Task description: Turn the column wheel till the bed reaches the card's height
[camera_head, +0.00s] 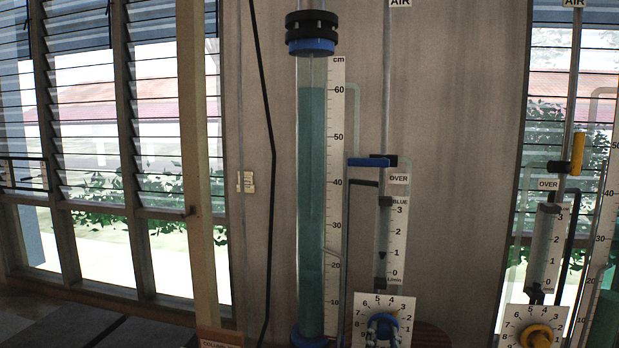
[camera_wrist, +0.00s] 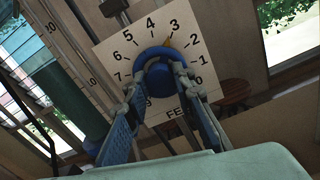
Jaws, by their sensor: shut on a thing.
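The blue column wheel (camera_head: 383,325) sits on a white numbered dial plate (camera_head: 362,305) at the bottom of the head view. A faint darker boundary inside shows near 25 cm. A card (camera_head: 220,338) at the bottom edge is cut off, so its height mark cannot be read.
A narrow flow tube (camera_head: 383,240) marked BLUE stands right of the column. A second station with a yellow wheel (camera_head: 537,336) stands further right. A black hose (camera_head: 271,200) hangs left of the column. Louvred windows (camera_head: 90,120) lie behind.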

